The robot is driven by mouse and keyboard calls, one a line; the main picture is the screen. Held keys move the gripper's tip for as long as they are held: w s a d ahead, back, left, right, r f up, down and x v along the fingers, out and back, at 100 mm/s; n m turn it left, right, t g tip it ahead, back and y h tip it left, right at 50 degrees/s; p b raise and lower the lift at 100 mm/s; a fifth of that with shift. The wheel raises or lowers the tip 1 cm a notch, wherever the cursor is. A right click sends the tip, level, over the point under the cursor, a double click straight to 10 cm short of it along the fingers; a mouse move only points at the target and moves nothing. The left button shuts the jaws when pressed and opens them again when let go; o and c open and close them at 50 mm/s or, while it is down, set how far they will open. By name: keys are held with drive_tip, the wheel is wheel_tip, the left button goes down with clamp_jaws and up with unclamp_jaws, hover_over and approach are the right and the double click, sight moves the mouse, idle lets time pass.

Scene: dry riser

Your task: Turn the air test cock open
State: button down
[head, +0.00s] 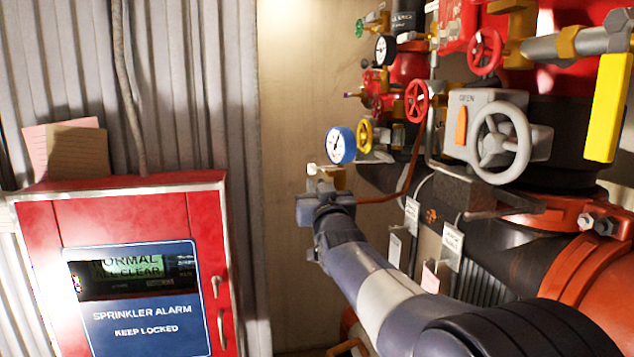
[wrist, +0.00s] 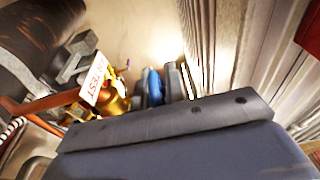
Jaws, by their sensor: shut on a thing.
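The air test cock (head: 338,178) is a small brass fitting low on the valve trim, below the blue-rimmed gauge (head: 341,146). My gripper (head: 322,188) is shut on it, reaching in from the front. In the wrist view, brass parts (wrist: 119,98) and a white tag (wrist: 94,84) with red lettering ending in "TEST" show just left of my gripper fingers (wrist: 158,86). A blue piece shows between the fingers; I cannot tell if it is the handle or the gauge rim. The gripper hides most of the cock, so its handle angle is unclear.
Red handwheels (head: 417,101), a grey handwheel (head: 500,142) and a yellow lever (head: 606,108) crowd the riser right of and above the gripper. White tags (head: 452,246) hang near my arm. A red sprinkler alarm cabinet (head: 130,200) stands left, with bare wall between.

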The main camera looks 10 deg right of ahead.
drive_tip(key=g+p, duration=0.2)
drive_tip(key=p, duration=0.1)
drive_tip(key=shift+g, duration=0.4)
drive_tip(key=shift+f+g+p, duration=0.3)
drive_tip(key=shift+g+p, duration=0.3)
drive_tip(key=shift+p, duration=0.15)
drive_tip(key=c, duration=1.7)
unclamp_jaws()
drive_tip(key=shift+w, duration=0.1)
drive_tip(key=s+b, duration=0.1)
drive_tip(key=s, duration=0.2)
drive_tip(key=s+r+b, duration=0.1)
drive_tip(key=s, duration=0.3)
drive_tip(key=s+b, duration=0.1)
drive_tip(key=s, duration=0.2)
drive_tip(key=shift+s+r, duration=0.15)
drive_tip(key=shift+s, duration=0.25)
